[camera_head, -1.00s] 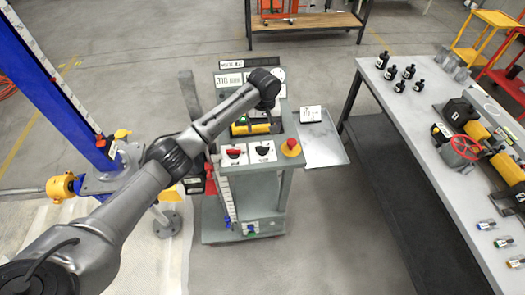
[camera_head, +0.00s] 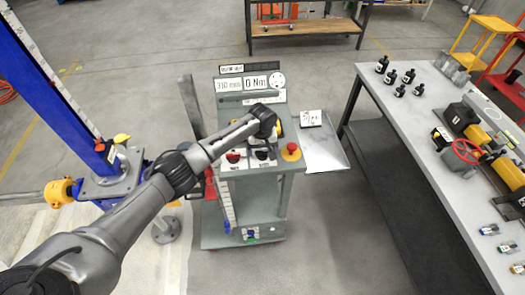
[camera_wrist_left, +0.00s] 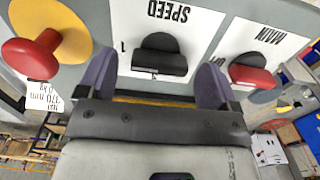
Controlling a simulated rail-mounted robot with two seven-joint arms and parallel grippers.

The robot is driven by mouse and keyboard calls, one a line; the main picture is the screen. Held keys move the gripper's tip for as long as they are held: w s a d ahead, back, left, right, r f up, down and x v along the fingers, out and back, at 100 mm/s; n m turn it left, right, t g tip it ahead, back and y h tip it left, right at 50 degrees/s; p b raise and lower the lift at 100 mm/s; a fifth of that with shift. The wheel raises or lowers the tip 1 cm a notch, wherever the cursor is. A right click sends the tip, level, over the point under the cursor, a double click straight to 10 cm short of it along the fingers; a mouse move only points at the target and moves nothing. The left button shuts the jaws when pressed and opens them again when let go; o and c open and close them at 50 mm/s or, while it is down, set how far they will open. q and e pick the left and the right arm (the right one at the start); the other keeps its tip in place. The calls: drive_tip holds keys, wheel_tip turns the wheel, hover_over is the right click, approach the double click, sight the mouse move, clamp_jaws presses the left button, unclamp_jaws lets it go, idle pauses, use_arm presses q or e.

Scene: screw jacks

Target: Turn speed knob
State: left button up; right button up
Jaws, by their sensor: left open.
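The speed knob (camera_wrist_left: 160,58) is a black knob on a white plate marked SPEED, with a 1 beside it, in the left wrist view. In the head view the speed knob (camera_head: 262,154) shows on the console, just in front of my left wrist. My left gripper (camera_wrist_left: 155,80) is open, its two dark fingers on either side of the speed knob. I cannot tell whether they touch it. In the head view my arm hides the fingers. My right gripper is not in view.
The red MAIN knob (camera_wrist_left: 250,72) is close beside one finger. A red stop button (camera_wrist_left: 30,55) on a yellow disc is on the other side. A side shelf (camera_head: 322,150) and a long bench (camera_head: 425,130) stand right.

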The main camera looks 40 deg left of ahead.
use_arm(q)
drive_tip(key=shift+f, duration=0.45)
drive_tip(key=shift+c, duration=0.3)
